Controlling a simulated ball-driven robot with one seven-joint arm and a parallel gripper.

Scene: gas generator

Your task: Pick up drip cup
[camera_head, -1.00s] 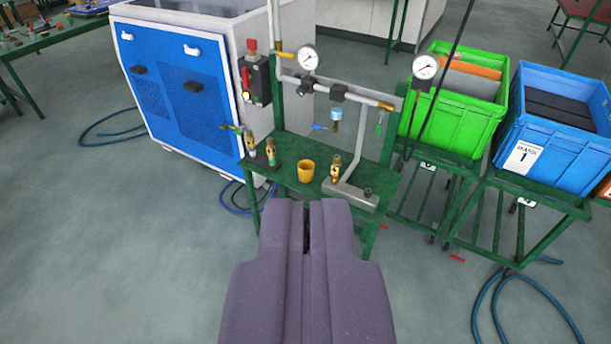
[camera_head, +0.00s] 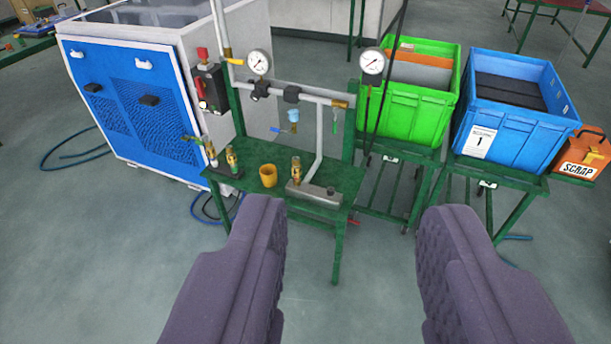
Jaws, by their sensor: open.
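The cup is beyond the left finger and left of the gap between the fingers. Nothing covers the cup. The left finger hides part of the bench's front.
A pipe frame with gauges (camera_head: 259,63) and a blue-handled valve (camera_head: 284,130) rises behind the cup. A grey block with a pipe (camera_head: 315,193) sits right of it. A blue-and-white cabinet (camera_head: 140,95) stands left. Green (camera_head: 400,112) and blue (camera_head: 510,135) crates and an orange scrap box (camera_head: 580,160) stand right.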

